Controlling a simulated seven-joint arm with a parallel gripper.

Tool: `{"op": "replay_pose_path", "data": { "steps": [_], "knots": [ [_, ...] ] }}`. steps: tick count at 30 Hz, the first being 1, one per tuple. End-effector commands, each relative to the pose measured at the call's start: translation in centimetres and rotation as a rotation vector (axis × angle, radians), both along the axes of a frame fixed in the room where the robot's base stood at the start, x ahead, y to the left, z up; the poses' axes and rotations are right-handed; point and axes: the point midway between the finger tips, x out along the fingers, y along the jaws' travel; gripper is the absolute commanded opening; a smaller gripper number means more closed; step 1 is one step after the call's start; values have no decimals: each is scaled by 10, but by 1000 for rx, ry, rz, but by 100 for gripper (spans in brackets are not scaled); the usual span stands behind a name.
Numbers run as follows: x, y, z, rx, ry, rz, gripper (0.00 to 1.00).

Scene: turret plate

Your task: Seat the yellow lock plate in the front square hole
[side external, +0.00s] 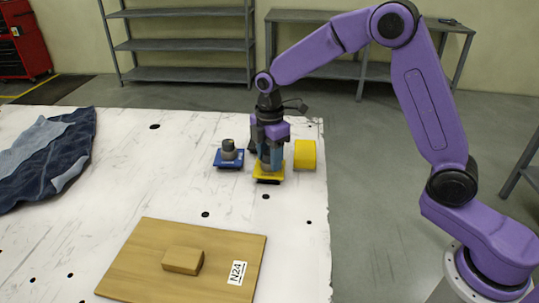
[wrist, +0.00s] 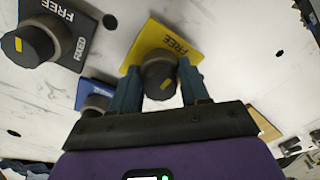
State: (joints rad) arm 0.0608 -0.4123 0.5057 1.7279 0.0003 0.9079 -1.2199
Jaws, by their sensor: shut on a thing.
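The yellow lock plate (side external: 268,171) is a square plate with a dark round knob, upright below my gripper (side external: 270,158). In the wrist view, the yellow plate (wrist: 149,43) bears the word FREE, and its knob (wrist: 159,77) has a yellow mark. The fingers of my gripper (wrist: 160,88) stand on either side of the knob and are shut on it. A dark strip shows beneath the plate in the side view; I cannot tell whether the plate touches the table. I cannot make out a square hole in either view.
A blue plate with a grey knob (side external: 229,160) sits just left of my gripper. A black plate (wrist: 83,22) marked FREE and FIXED is nearby. A yellow block (side external: 305,155) stands right, near the table edge. A wooden board (side external: 150,265) carries a block (side external: 183,261). Denim (side external: 50,155) lies left.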

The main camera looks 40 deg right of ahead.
Motion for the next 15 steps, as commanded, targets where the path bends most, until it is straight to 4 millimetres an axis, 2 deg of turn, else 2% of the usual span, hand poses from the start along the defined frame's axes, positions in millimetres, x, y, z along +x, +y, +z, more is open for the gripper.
{"op": "replay_pose_path", "data": {
  "steps": [15],
  "knots": [
    [0, 0, -7, 0, 0, 0, 4]
  ]
}}
